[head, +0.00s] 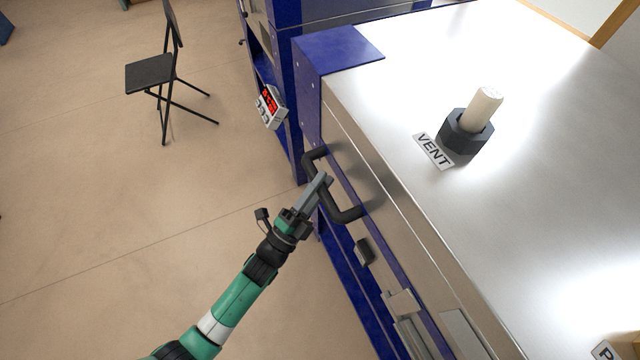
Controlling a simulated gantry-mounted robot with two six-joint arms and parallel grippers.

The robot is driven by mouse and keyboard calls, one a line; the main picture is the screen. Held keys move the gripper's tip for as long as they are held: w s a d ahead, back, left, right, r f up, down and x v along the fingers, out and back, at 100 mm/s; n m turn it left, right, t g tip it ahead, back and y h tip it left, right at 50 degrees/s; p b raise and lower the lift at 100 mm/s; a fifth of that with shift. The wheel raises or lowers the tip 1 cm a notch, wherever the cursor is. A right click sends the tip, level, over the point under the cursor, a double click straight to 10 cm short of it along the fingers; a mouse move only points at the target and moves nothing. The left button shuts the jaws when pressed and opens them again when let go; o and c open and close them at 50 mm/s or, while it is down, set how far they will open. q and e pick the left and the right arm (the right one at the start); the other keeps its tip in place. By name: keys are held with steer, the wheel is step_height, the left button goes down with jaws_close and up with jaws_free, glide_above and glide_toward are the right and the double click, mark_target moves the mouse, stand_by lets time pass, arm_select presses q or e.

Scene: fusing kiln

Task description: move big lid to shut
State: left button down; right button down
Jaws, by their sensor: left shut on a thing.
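The big lid (390,110) is the wide, shiny metal top of the kiln, with a blue corner piece at its far left. A black bar handle (345,215) is fixed to its front side. My left gripper (322,184) comes in from the lower left and is shut on the handle. The lid looks down or nearly down on the blue kiln body; whether a gap is left under it I cannot tell. My right gripper is not in view.
A vent plug (484,108) in a dark nut stands on the lid beside a VENT label (433,151). A controller with a red display (270,104) sits at the blue frame. A black folding chair (152,74) stands on the open floor at left.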

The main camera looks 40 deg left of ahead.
arm_select(q)
steer(key=shift+f+g, duration=0.3)
steer(key=shift+f, duration=0.55)
steer(key=c, duration=0.8)
jaws_free()
steer(key=shift+o, duration=1)
steer(key=shift+r, duration=0.1)
steer(key=shift+r, duration=0.15)
steer(key=v, duration=1.1)
steer(key=shift+s+f+p, duration=0.2)
steer(key=shift+s+p, duration=0.15)
steer(key=shift+p, duration=0.1)
